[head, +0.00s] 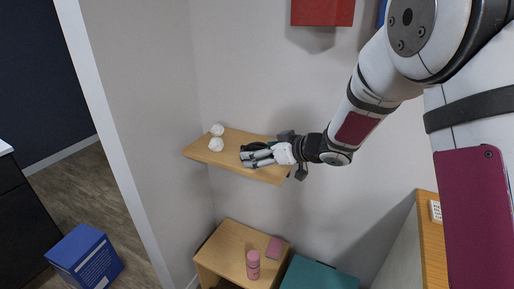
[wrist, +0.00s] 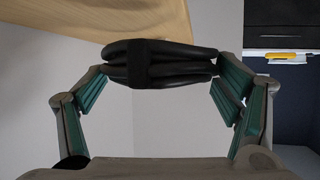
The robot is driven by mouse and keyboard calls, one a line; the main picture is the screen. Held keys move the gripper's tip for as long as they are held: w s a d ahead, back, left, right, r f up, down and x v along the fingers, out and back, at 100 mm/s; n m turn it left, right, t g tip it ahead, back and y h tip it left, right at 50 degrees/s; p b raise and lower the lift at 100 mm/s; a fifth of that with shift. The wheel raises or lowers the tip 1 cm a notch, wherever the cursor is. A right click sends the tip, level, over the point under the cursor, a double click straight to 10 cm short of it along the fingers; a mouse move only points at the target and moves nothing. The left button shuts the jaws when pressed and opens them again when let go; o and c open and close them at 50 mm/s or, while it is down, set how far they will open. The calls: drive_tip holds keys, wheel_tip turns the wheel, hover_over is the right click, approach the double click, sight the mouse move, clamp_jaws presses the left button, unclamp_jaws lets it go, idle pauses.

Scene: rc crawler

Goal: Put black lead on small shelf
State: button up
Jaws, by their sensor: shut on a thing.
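The black lead (head: 251,147) is a coiled black bundle with a band around its middle. In the wrist view the lead (wrist: 160,62) lies crosswise between my fingertips. My gripper (head: 258,157) is shut on it, with a finger at each end of the bundle. The small shelf (head: 236,141) is a light wooden board on the wall. In the head view my gripper and the lead appear over the shelf's right part. In the wrist view the shelf (wrist: 100,16) shows behind the lead at the top left. I cannot tell whether the lead touches it.
Two small white objects (head: 216,144) sit on the shelf's left end. Below stands a wooden cabinet (head: 225,245) with a pink bottle (head: 253,265) on it. A red box (head: 322,12) is on the wall above. A blue box (head: 86,258) stands at lower left.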

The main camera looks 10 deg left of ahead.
sight(259, 148)
drive_tip(key=w, duration=0.2)
drive_tip(key=w+a, duration=0.1)
drive_tip(key=w, duration=0.5)
drive_tip(key=shift+w+a+f, duration=0.15)
drive_tip(key=shift+a+f, duration=0.1)
drive_tip(key=shift+f, duration=0.15)
drive_tip(key=shift+w+f, duration=0.1)
drive_tip(key=shift+f, duration=1.65)
drive_tip(key=o, duration=1.2)
drive_tip(key=shift+f, duration=0.15)
drive_tip(key=shift+r, duration=0.25)
drive_tip(key=v, duration=1.2)
drive_tip(key=shift+f, duration=0.15)
